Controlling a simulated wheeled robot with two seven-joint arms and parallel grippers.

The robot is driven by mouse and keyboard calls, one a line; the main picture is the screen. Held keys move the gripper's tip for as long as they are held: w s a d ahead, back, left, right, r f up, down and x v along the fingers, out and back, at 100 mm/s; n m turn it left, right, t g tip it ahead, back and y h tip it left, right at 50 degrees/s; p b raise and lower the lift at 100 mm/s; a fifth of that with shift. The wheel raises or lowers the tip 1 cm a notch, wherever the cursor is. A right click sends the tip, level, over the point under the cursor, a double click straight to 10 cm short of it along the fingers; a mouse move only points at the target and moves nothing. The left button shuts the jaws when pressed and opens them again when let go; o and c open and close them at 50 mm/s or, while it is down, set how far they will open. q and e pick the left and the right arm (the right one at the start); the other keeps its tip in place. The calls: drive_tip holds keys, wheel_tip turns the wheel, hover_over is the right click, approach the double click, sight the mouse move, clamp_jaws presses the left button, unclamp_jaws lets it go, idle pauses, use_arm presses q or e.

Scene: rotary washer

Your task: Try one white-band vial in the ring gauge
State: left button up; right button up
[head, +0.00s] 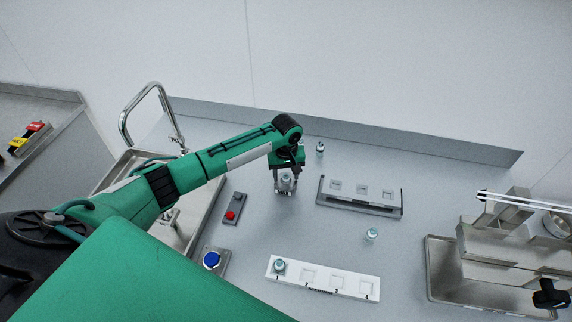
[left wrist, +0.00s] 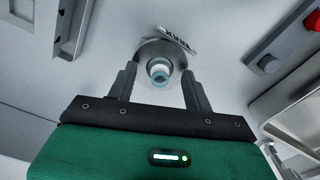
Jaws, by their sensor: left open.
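My left gripper (head: 285,190) is open and points down over the bench, left of the grey rack. In the left wrist view its two fingers (left wrist: 159,80) stand on either side of a vial (left wrist: 159,69) with a white and teal top, with gaps to both. That vial is upright over a round grey metal piece (left wrist: 150,50) with a lettered tag, which looks like the ring gauge. The vial also shows between the fingers in the head view (head: 287,181). Other vials stand at the back (head: 320,148), right of centre (head: 372,234) and in the white rack (head: 279,265); their bands are unclear.
The white numbered rack (head: 345,284) is in front, the grey slotted rack (head: 360,208) behind it. A red-button box (head: 233,208) and blue button (head: 211,260) lie left, beside the sink. A metal machine (head: 510,255) stands right. Bench between racks is mostly clear.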

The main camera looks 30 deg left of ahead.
sight(286, 175)
use_arm(q)
wheel_tip(286, 175, up, 13)
drive_tip(key=b, duration=0.3)
drive_tip(key=shift+r, duration=0.15)
idle(0.5)
